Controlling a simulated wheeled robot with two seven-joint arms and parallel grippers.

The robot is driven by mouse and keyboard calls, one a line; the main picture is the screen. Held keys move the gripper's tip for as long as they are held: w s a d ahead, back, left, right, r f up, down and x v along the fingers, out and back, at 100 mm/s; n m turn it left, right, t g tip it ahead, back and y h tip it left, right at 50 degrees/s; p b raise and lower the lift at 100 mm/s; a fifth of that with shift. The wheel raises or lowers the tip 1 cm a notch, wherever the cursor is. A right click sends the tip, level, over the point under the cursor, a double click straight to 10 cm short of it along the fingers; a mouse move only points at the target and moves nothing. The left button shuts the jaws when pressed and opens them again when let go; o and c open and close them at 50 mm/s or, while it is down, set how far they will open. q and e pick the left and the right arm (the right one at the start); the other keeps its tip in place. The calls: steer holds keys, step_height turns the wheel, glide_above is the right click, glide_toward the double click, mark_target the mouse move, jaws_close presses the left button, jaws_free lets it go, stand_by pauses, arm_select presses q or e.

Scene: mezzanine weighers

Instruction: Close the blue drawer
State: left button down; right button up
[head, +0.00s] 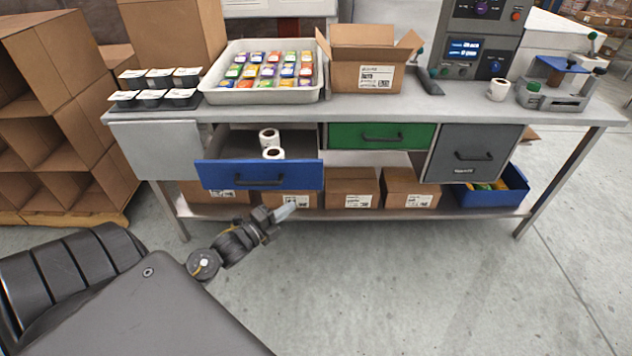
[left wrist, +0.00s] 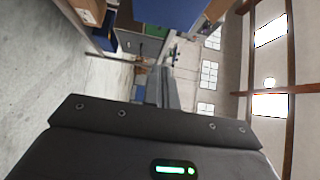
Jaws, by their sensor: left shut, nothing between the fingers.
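The blue drawer (head: 225,174) stands pulled out from under the left part of the steel workbench. It has a dark bar handle on its front, and two white label rolls (head: 270,137) stand inside it. My left gripper (head: 287,211) is shut and empty, in front of and below the drawer front, near its right end. It appears apart from the drawer. In the left wrist view, the gripper fingers (left wrist: 171,88) are together, and a blue panel (left wrist: 170,12), likely the drawer front, shows at the top. My right gripper is not in view.
The workbench (head: 430,108) carries a tray of colourful packs (head: 262,95), cups, an open carton (head: 364,80) and a weigher. A closed green drawer (head: 375,136) and a grey cabinet (head: 470,154) are to the right. Cartons and a blue bin (head: 490,197) sit on the lower shelf. The floor in front is clear.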

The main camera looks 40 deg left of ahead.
arm_select(q)
steer(key=p, duration=0.1)
glide_toward(319, 177)
steer(key=w+d, duration=0.3)
steer(key=d, duration=0.1)
steer(key=w+a, duration=0.2)
steer(key=a, duration=0.1)
steer(key=shift+w+r, duration=0.1)
steer(key=shift+w, duration=0.3)
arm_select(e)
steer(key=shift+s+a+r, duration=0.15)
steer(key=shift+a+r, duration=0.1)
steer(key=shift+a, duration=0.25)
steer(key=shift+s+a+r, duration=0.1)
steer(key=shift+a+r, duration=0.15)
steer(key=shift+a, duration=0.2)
